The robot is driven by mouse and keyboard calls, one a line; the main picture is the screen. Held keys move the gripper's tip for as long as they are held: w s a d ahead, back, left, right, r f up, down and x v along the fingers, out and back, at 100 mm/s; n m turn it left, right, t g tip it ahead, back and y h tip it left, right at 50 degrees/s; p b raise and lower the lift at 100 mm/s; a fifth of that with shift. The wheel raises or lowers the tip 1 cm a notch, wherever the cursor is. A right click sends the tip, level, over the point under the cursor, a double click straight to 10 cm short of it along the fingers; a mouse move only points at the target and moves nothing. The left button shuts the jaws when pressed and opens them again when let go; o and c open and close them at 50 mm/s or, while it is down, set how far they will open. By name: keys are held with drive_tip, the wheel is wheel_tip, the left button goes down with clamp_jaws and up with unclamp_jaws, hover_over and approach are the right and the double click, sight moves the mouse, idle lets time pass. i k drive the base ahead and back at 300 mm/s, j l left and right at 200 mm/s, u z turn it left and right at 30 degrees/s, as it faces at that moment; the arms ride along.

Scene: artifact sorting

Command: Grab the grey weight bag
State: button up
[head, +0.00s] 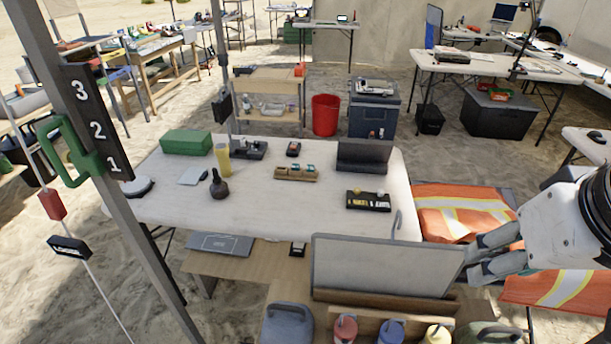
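A grey, bag-like object with a looped handle (288,324) stands at the bottom edge, left of the bottles; its lower part is cut off. It looks like the grey weight bag. A second, darker olive-grey handled object (492,334) is at the bottom right, also cut off. My gripper (470,262) is at the right, beside the right edge of a grey panel (385,266). Its two fingers point left with a small gap between them, and nothing shows in it. It is apart from both handled objects.
Red (345,329), blue (391,331) and yellow (437,334) bottles stand between the handled objects, in front of the upright panel. A white table (260,209) with small items lies beyond. Orange vests (455,210) lie near my gripper. A metal post (95,150) rises at left.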

sight(284, 322)
drive_tip(key=u, duration=0.6)
drive_tip(key=k+l+u, duration=0.1)
drive_tip(key=u, duration=0.25)
drive_tip(key=k+l+u, duration=0.1)
drive_tip(key=l+u, duration=0.25)
drive_tip(key=k+l+u, duration=0.1)
drive_tip(key=u, duration=0.25)
drive_tip(key=k, duration=0.05)
